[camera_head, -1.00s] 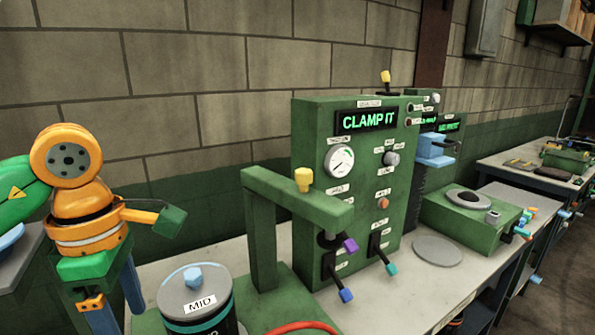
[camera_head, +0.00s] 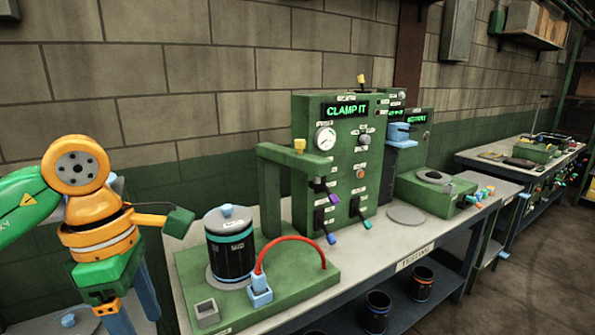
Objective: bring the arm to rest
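My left arm, orange and green, comes in from the left edge. Its gripper (camera_head: 125,312) hangs downward at the lower left, in front of the bench's left end. The fingers are partly cut off by the bottom edge, and I cannot tell how far apart they are. No held object shows between them. My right arm and gripper are not in view.
A dark lidded canister (camera_head: 230,252) stands on the green fixture (camera_head: 300,285) with a red hose (camera_head: 291,240). Behind is a green panel (camera_head: 345,180) reading CLAMP IT. Dark cups (camera_head: 378,312) sit on the lower shelf. Floor at right is clear.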

